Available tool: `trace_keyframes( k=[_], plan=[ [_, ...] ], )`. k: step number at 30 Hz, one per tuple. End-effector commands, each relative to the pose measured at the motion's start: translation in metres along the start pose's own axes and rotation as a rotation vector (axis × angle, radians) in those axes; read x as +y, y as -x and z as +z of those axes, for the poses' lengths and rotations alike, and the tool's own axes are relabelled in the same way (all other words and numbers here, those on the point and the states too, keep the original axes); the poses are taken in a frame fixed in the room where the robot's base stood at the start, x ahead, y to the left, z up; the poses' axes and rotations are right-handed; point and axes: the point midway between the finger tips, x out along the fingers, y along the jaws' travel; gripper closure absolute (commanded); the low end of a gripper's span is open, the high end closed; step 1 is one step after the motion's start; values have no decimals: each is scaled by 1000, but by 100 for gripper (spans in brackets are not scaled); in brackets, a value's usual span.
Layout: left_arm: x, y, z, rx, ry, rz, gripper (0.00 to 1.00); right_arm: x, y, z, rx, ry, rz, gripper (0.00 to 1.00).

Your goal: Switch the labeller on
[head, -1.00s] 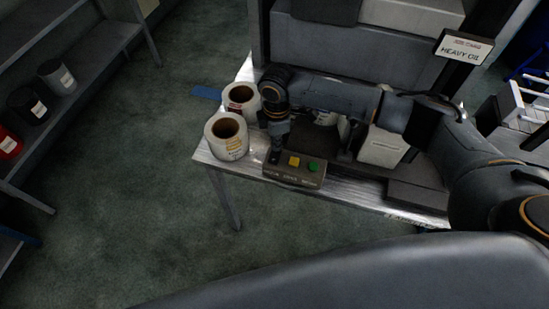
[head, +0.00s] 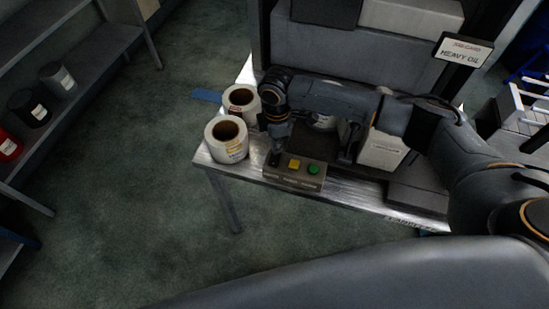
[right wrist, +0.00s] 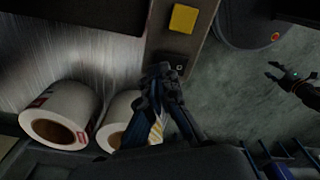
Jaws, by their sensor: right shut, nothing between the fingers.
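The labeller's control box (head: 290,182) sits at the front edge of the metal table, with a yellow button (head: 294,163) and a green button (head: 313,169). My right gripper (head: 275,159) is shut and empty, pointing down at the left end of the box. In the right wrist view, its fingertips (right wrist: 163,72) are close beside a small black switch (right wrist: 179,68), near the yellow button (right wrist: 183,18). I cannot tell whether they touch the switch or which way it is set. My left gripper (right wrist: 288,76) shows at the right of the right wrist view, open and empty, away from the box.
Two label rolls, a front one (head: 227,140) and a rear one (head: 241,101), stand left of my right gripper. A white block-like part (head: 383,148) stands behind and right of the box. A shelf with cans (head: 57,79) is at the far left.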

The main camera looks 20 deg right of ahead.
Motion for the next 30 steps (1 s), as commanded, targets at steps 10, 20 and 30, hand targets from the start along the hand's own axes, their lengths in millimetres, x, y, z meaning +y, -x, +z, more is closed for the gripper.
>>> trace_keyframes(
  k=[10,20,30],
  plan=[
    [0,0,0,0,1,0,53,0,0,0,0,0,0,100],
    [1,-2,0,0,1,1,53,0,-4,0,0,0,0,100],
    [1,-4,0,0,1,1,53,0,-10,0,0,0,0,100]
  ],
)
